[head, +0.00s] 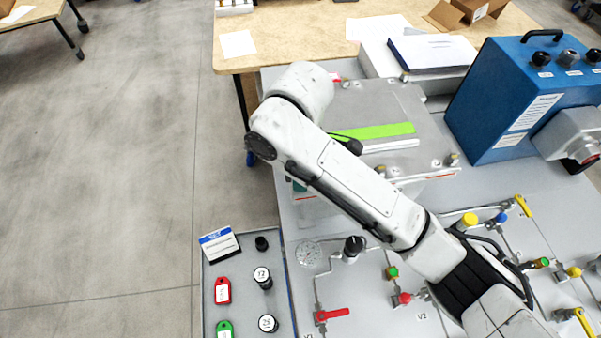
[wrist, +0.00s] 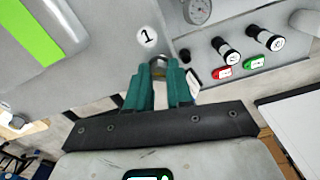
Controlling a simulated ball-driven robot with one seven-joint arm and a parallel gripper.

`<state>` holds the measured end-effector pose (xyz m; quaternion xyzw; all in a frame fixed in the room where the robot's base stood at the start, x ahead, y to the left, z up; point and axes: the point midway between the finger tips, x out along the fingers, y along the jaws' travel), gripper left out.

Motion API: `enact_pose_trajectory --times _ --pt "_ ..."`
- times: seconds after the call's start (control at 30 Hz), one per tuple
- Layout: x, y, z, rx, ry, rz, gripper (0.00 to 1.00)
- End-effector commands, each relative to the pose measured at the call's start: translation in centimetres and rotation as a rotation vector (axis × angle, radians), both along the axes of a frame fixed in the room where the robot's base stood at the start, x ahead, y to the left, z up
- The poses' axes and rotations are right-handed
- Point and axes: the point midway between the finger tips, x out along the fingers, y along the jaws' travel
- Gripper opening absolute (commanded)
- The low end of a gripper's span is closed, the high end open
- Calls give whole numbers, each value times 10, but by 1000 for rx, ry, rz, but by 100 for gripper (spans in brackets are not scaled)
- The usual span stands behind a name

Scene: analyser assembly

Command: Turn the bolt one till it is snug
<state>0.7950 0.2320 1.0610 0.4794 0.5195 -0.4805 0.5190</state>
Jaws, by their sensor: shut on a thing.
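Bolt one (wrist: 158,65) sits beside the round label "1" (wrist: 147,36) on the grey panel in the wrist view. My gripper (wrist: 161,78) has its teal fingers closed around the bolt head, with one finger on each side. The fingers hide most of the bolt, so its seating cannot be judged. In the head view my white arm reaches over the grey cover plate (head: 375,105) and hides the bolt. Only a small bit of my teal gripper (head: 299,187) shows below the arm there.
Other bolts stand on the cover (head: 453,159). A green strip (head: 385,131) lies across it. A blue case (head: 515,105) stands at right. Valves, including a red lever (head: 333,314), and a tray with red and green tags (head: 223,290) lie in front. Floor at left is clear.

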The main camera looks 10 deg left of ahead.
Motion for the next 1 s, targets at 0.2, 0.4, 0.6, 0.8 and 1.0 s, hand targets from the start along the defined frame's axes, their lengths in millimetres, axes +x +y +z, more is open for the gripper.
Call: enact_pose_trajectory --times 0.2,0.4,0.6,0.8,1.0 --pt "2 0 3 2 -6 -207 0" --pt "1 0 3 3 -6 -397 0" --pt "1 0 3 4 -6 -587 0" --pt "1 0 3 3 -6 -777 0" --pt "1 0 3 4 -6 -967 0"
